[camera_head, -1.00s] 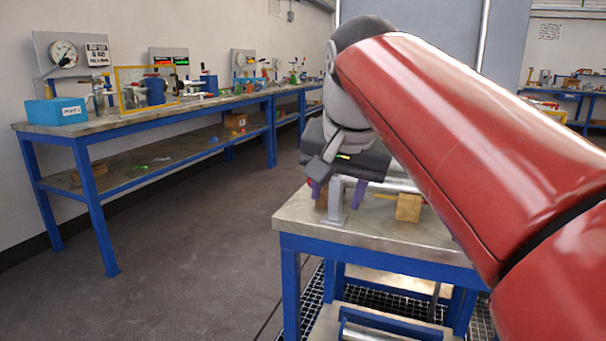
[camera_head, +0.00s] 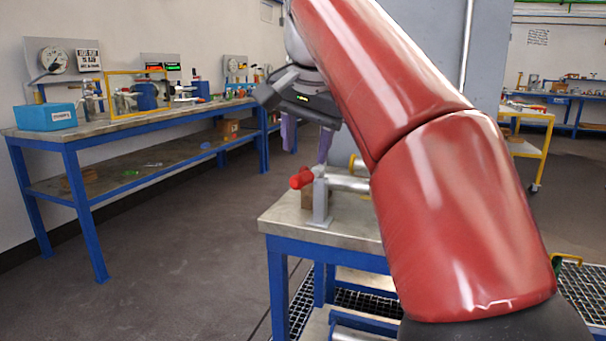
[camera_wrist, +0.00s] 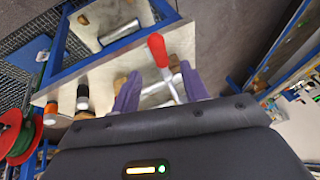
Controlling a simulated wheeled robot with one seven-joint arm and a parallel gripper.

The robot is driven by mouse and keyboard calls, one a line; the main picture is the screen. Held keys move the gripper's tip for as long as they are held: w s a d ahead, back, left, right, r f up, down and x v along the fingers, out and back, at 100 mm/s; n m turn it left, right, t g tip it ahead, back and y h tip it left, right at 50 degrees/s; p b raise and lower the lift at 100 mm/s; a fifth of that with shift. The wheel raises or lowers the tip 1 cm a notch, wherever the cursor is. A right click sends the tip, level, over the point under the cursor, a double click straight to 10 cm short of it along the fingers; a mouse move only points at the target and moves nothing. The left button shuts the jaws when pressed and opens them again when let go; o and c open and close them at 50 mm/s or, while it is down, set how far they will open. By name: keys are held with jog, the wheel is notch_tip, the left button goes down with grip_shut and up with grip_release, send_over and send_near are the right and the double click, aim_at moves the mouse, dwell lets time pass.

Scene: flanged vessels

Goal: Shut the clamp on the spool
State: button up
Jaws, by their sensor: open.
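The clamp's red handle (camera_head: 302,178) sticks out to the left beside a grey upright bracket at the near end of the small table. The metal spool (camera_head: 347,183) lies horizontally behind the bracket, partly hidden by my red arm. In the wrist view the red handle (camera_wrist: 158,50) tops a pale lever that runs down between my purple fingers, and part of the metal spool (camera_wrist: 156,95) shows behind it. My gripper (camera_head: 307,152) is open above the table, its fingers pointing down; in the wrist view (camera_wrist: 160,88) I see no contact with the lever. The clamp's jaws are hidden.
The small blue-framed table (camera_head: 282,218) has a pale top with a bare near-left corner. A long bench (camera_head: 95,132) with gauges and a blue box stands at the left, with open floor between. Black-and-orange cylinders (camera_wrist: 83,97) and a red-green reel (camera_wrist: 17,135) show in the wrist view.

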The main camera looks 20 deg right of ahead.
aim_at(303, 174)
jog(key=b+x, duration=0.2)
jog(key=x, duration=0.4)
jog(key=shift+w+f, duration=0.15)
jog(key=shift+f, duration=0.25)
grip_shut()
